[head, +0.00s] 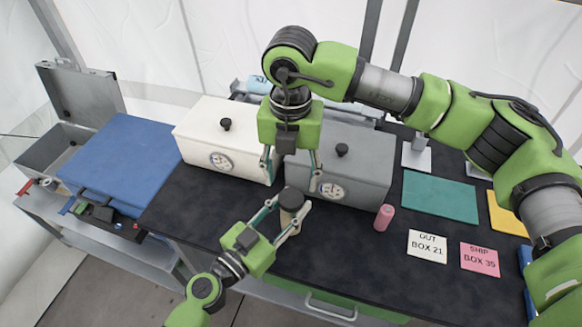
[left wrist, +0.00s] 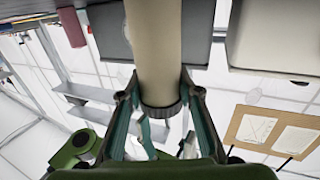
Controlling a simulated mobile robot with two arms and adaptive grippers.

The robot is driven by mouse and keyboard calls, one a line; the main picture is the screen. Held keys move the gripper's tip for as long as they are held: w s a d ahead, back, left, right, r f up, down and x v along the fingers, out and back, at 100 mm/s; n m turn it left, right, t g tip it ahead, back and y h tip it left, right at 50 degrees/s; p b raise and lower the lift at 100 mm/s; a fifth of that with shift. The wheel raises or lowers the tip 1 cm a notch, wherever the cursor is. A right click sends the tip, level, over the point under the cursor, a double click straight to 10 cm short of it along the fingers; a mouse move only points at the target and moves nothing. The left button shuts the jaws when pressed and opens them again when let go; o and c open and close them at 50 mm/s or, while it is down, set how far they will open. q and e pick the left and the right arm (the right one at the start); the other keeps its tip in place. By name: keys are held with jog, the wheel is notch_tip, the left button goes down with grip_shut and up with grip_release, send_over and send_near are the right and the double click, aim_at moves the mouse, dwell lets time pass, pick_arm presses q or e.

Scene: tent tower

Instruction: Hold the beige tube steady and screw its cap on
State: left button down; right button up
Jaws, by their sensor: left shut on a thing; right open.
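The beige tube (head: 290,217) stands upright near the front of the black table, in front of the two boxes. A dark ribbed cap (head: 291,198) sits on its top end; I cannot tell how tightly. My left gripper (head: 291,208) is shut on the tube, one finger on each side just below the cap. In the left wrist view the tube (left wrist: 157,45) runs down between the fingers, with the cap (left wrist: 160,109) at its lower end. My right gripper (head: 292,178) is open, pointing down above the cap, apart from it and empty.
A white box (head: 205,150) and a grey box (head: 365,170), each with a dial, stand close behind. A pink tube (head: 383,218) stands to the right. Cards, a green mat (head: 440,196) and a blue case (head: 120,160) lie farther out. Free tabletop lies between the beige and pink tubes.

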aim_at(291, 197)
jog(key=n, duration=0.4)
jog(key=shift+r, duration=0.15)
jog(key=n, duration=0.4)
jog(key=shift+r, duration=0.15)
jog(key=n, duration=0.4)
jog(key=shift+r, duration=0.1)
jog(key=n, duration=0.3)
jog(key=shift+r+n, duration=0.15)
jog(key=shift+n, duration=0.25)
jog(key=n, duration=0.6)
jog(key=shift+r, duration=0.2)
jog(key=n, duration=0.3)
jog(key=shift+r+n, duration=0.1)
jog(key=shift+n, duration=0.3)
jog(key=n, duration=0.4)
jog(key=shift+r, duration=0.15)
jog(key=shift+f, duration=4.05)
